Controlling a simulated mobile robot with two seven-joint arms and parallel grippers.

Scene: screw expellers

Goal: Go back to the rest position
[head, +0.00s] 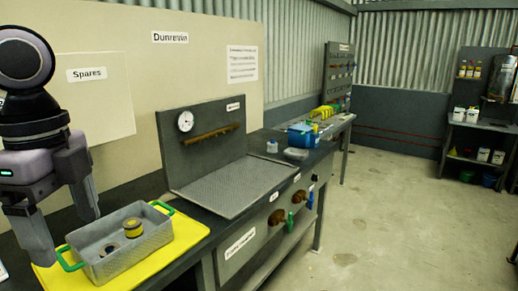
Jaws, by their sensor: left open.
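My left gripper (66,238) is at the left edge of the head view, pointing down with its two fingers spread apart and nothing between them. It is over or beside the left end of a grey metal basket (158,234) with green handles; I cannot tell the exact gap. The basket stands on a yellow mat (188,232). In it are a yellow and black round part (133,228) and a darker ring-like part (110,249). My right gripper is not in view.
The dark workbench (176,204) carries a grey plate with an upright gauge panel (205,140). Brown and green valve handles (290,220) stick out of its front. A blue box (300,135) stands farther along. Shelves (475,132) are at the far right. The concrete floor (400,220) is mostly clear.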

